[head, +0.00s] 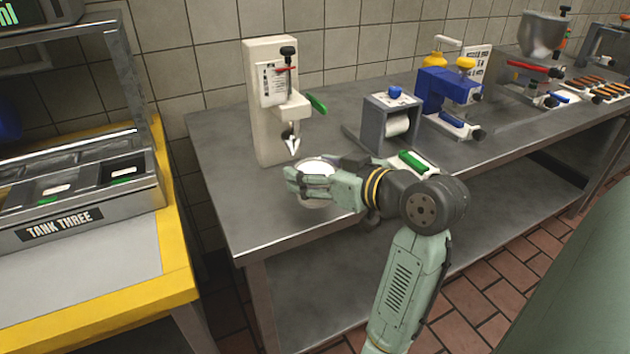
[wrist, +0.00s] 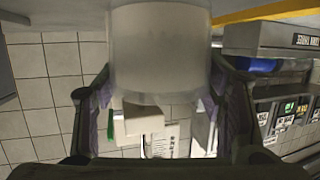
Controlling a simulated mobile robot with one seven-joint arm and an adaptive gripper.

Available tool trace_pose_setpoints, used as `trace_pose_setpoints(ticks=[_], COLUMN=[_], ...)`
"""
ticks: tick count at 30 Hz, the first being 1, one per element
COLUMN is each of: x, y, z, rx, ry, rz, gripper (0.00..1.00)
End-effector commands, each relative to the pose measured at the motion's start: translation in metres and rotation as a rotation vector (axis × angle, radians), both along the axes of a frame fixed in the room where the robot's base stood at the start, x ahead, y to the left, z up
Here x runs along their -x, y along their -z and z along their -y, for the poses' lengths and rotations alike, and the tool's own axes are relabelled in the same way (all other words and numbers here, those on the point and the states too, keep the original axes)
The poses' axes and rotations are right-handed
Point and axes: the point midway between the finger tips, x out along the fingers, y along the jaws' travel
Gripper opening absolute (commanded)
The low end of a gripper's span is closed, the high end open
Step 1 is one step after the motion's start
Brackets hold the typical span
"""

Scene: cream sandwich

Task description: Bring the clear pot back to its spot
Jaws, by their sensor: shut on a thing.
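The clear pot (head: 317,202) has frosted, see-through walls and looks whitish inside. It is upright at the front of the white dispenser (head: 268,125), below and in front of its pointed nozzle (head: 292,145). My gripper (head: 302,180) reaches in from the right and is shut around the pot's side. In the wrist view, the pot (wrist: 160,50) sits between the two fingers, its wall filling the gap. I cannot tell whether its base touches the steel counter (head: 250,215).
A grey roll holder (head: 372,130), a green-handled item (head: 413,163) and a blue machine (head: 445,100) stand to the right. The tank unit (head: 75,215) with a yellow edge stands to the left, across a gap. The counter's front left is bare.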

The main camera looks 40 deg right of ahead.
Motion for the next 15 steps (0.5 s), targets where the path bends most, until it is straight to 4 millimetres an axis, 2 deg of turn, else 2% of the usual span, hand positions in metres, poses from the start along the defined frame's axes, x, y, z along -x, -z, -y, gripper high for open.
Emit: trace_pose_setpoints(ticks=[7, 15], x=[0.001, 0.001], y=[0.029, 0.033], z=[0.0, 0.0], rx=[-0.004, 0.001], ry=[0.002, 0.002], rz=[0.0, 0.001], gripper=[0.27, 0.27])
